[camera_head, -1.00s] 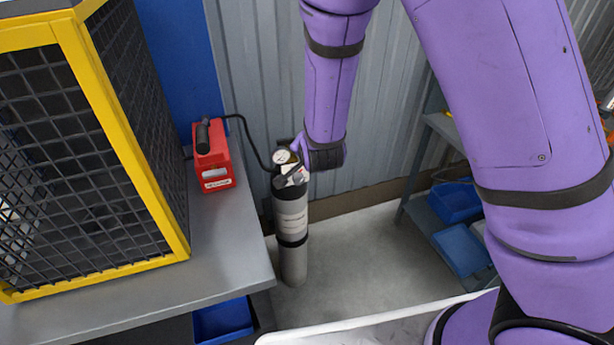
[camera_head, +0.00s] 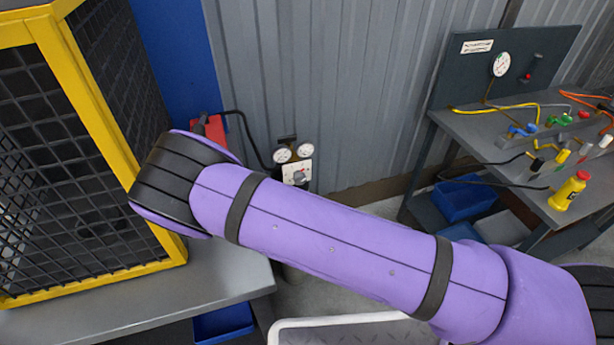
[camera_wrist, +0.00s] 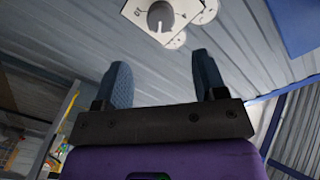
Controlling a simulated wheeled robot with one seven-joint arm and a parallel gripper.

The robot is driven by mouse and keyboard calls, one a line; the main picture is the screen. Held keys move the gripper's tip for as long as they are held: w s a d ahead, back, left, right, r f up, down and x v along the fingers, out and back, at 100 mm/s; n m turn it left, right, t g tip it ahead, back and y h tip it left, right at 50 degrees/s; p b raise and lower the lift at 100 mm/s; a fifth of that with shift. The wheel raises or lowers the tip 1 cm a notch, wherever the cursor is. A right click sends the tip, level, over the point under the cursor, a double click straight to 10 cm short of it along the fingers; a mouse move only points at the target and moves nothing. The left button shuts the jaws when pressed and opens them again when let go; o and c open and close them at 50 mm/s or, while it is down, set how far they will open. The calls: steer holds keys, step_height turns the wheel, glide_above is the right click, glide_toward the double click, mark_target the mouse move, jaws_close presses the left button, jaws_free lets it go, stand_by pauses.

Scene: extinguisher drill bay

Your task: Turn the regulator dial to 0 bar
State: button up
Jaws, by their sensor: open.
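The regulator dial (camera_head: 300,176) is a grey knob on a white plate (camera_head: 291,166), with two round gauges (camera_head: 283,155) just above it in the head view. In the wrist view the dial (camera_wrist: 160,16) shows at the top with a white pointer line; the plate's scale marks are too small to read surely. My gripper (camera_wrist: 160,82) is open and empty, its two fingers apart and clear of the dial. In the head view my gripper is hidden, and my arm covers most of the cylinder below the plate.
A yellow-framed mesh cage (camera_head: 85,120) stands on the left bench (camera_head: 215,278), with a red box (camera_head: 212,127) behind my arm. A right bench (camera_head: 480,130) holds a gauge panel, hoses and a yellow bottle (camera_head: 568,191). Corrugated wall (camera_head: 350,80) stands behind.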

steer(key=shift+n+y, duration=0.3)
steer(key=shift+y, duration=0.1)
steer(key=x, duration=1)
steer(key=shift+w+f, duration=0.15)
steer(key=shift+w, duration=0.05)
steer(key=shift+c, duration=0.3)
steer(key=c, duration=0.9)
